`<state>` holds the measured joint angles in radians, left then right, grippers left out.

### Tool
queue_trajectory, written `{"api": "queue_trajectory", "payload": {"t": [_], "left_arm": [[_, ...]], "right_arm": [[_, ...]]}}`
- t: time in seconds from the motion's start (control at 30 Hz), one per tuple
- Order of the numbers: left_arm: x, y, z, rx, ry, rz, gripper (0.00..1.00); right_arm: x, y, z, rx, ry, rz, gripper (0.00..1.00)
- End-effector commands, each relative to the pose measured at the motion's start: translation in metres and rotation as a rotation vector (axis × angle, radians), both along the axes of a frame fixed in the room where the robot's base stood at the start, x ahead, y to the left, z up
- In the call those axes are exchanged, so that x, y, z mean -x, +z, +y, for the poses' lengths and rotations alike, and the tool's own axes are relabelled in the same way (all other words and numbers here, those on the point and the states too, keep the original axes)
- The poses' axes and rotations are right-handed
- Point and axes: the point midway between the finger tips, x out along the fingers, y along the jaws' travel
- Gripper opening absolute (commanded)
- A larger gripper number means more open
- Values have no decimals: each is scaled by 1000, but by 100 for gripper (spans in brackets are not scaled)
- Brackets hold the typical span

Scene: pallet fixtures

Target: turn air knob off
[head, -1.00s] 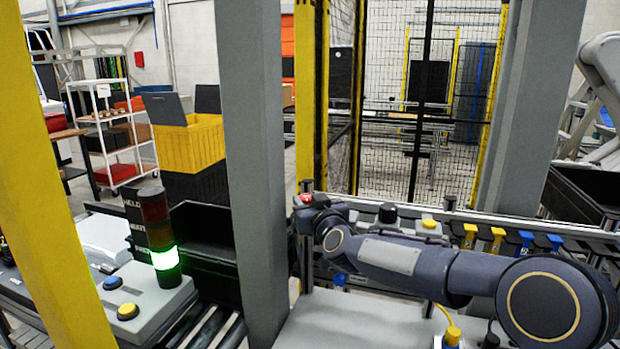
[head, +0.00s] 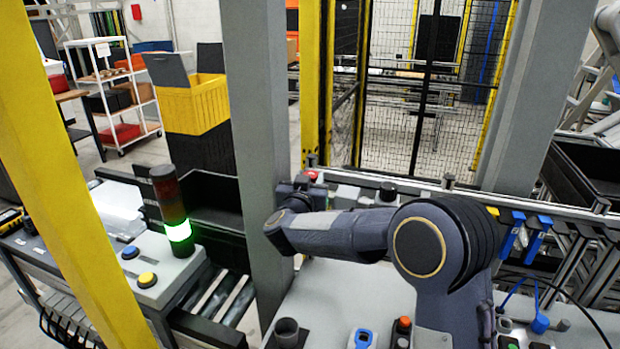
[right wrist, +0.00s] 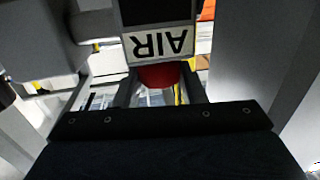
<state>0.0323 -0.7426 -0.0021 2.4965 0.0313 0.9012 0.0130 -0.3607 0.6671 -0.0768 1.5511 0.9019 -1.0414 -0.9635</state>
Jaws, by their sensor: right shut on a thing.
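In the right wrist view the red air knob (right wrist: 158,76) sits just below a white label with black letters reading AIR (right wrist: 158,43), which appears upside down. The two fingers of my right gripper (right wrist: 158,86) stand on either side of the knob and are shut on it. The fingers partly cover the knob, and its turn angle cannot be told. In the head view my right gripper (head: 296,188) is at the rail beside the grey pillar, with its fingertips hidden. A small red part (head: 313,174) shows just beyond it; I cannot tell if it is the knob. My left gripper is not in view.
The grey pillar (head: 252,130) stands close to my right gripper, on its left. A stack light (head: 172,205) glows green at the left. A black knob (head: 388,191) sits along the rail. Blue clips (head: 537,236) hang at the right.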

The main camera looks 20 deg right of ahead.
Motion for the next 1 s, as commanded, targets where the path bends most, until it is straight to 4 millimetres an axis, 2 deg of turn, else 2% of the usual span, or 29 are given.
{"api": "queue_trajectory", "payload": {"t": [0.33, 0.37, 0.53, 0.83, 1.0], "left_arm": [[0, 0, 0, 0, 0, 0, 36], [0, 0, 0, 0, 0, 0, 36], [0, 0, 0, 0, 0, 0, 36], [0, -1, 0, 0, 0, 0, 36], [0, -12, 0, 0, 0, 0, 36]], "right_arm": [[0, 1, -1, -1, -3, -3, 14], [0, 1, -1, -1, -3, -3, 38], [0, 1, 0, -1, -3, -2, 59], [2, 0, 1, -1, -1, 0, 59], [21, -2, 11, -2, 1, -2, 59]]}}
